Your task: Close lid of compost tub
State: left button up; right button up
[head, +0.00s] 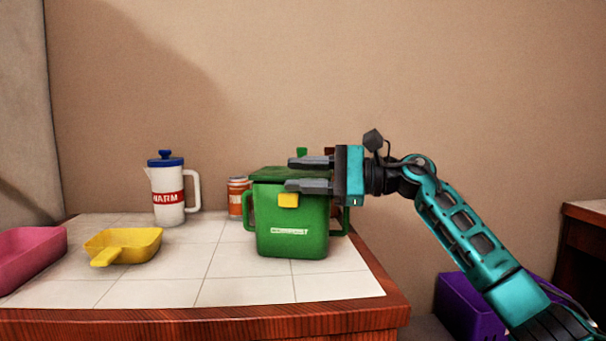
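The green compost tub (292,232) stands upright near the right end of the tiled counter, with a white label and a yellow tab (289,200) on its front. Its green lid (268,174) lies flat across the top of the tub, partly hidden behind my gripper. My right gripper (302,174) comes in from the right at lid height, in front of the lid. Its two fingers are spread apart, one above the other, with nothing between them that I can make out. I cannot tell whether the lower finger touches the lid or the tab. My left gripper is not in view.
A white jug (168,200) with a blue lid and an orange can (237,198) stand behind and left of the tub. A yellow scoop (126,244) and a pink container (28,258) lie on the left. A purple bin (468,306) stands right of the counter (250,290).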

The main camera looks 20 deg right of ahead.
jog(key=shift+d+r, duration=0.1)
jog(key=v, duration=1.2)
jog(key=shift+s+d, duration=0.25)
jog(key=shift+d, duration=0.05)
